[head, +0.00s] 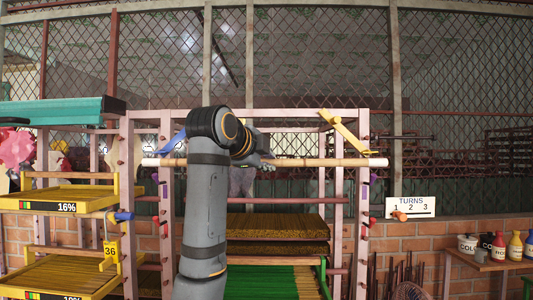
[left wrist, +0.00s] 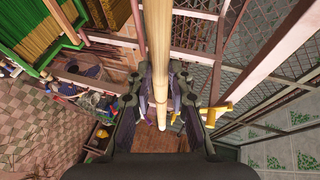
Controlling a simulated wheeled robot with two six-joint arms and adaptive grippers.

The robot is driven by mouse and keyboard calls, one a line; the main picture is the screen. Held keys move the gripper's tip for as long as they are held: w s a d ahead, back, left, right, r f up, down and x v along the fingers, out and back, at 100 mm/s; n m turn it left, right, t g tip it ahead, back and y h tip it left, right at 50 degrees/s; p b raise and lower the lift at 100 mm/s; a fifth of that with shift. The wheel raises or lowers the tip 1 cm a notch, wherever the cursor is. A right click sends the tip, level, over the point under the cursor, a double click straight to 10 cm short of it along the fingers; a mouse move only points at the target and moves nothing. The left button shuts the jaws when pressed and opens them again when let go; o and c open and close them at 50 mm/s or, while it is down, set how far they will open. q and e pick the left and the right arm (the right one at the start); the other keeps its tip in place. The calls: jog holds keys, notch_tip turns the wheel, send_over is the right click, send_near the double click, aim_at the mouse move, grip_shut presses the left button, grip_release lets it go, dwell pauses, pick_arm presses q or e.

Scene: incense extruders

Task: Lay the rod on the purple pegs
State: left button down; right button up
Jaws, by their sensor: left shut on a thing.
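The pale wooden rod (head: 325,162) lies nearly level across the front of the pink rack, its ends reaching past both uprights. My left gripper (head: 258,160) is shut on the rod near its middle. In the left wrist view the rod (left wrist: 157,40) runs between the fingers of my left gripper (left wrist: 160,88). One purple peg (head: 373,178) shows at the right upright, just below the rod. Another purple peg (head: 163,190) shows at the left upright, lower than the rod. The rod appears above both pegs; contact cannot be told. My right gripper is out of view.
The pink rack (head: 363,240) has several pegs, including red ones (head: 373,222), and a yellow bar (head: 345,130) at its top right. Yellow trays (head: 58,198) stand at the left. Bundles of sticks (head: 275,226) lie inside the rack. Bottles (head: 515,245) stand at the right.

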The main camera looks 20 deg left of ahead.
pick_arm(q)
jog(key=shift+w+a+r+p, duration=0.1)
jog(key=shift+w+a+p, duration=0.15)
jog(key=shift+w, duration=0.3)
jog(key=shift+w+a+r+p, duration=0.1)
jog(key=shift+w+p, duration=0.2)
jog(key=shift+w, duration=0.25)
notch_tip(320, 180, down, 3)
jog(key=shift+w+r+b, duration=0.15)
jog(key=shift+r+b, duration=0.05)
jog(key=shift+b, duration=0.85)
jog(key=shift+f+b, duration=0.65)
jog(key=shift+f, duration=0.2)
jog(key=c, duration=1.1)
grip_release()
jog(key=shift+c, duration=0.2)
jog(key=shift+o, duration=0.4)
jog(key=shift+o, duration=1.2)
